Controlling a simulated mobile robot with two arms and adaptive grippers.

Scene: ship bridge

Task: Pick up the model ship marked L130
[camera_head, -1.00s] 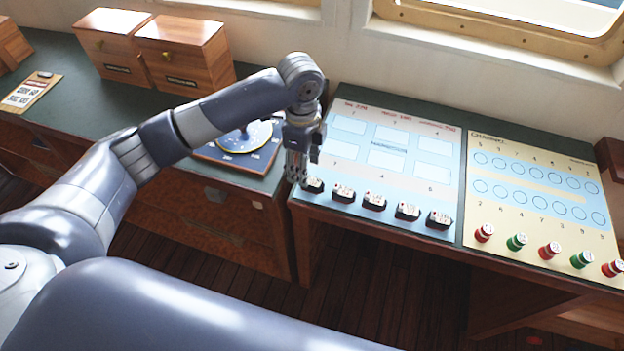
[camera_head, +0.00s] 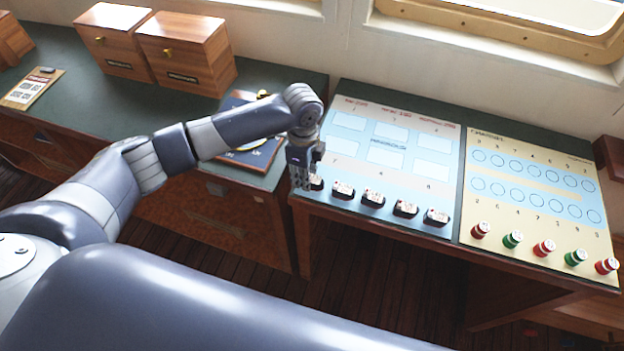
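Several small black model ships with white tops stand in a row along the front edge of the blue board (camera_head: 347,150). The leftmost ship (camera_head: 317,183) is partly hidden by my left gripper (camera_head: 303,186). To its right are a second ship (camera_head: 342,190), a third ship (camera_head: 373,198) and others; their labels are too small to read, so I cannot tell which is L130. My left gripper points down at the leftmost ship. Whether its fingers are open or around the ship cannot be seen. My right gripper is not in view.
A yellow channel board (camera_head: 530,205) with red and green buoy pieces (camera_head: 512,239) lies to the right. A dial board (camera_head: 262,150) is behind my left arm.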

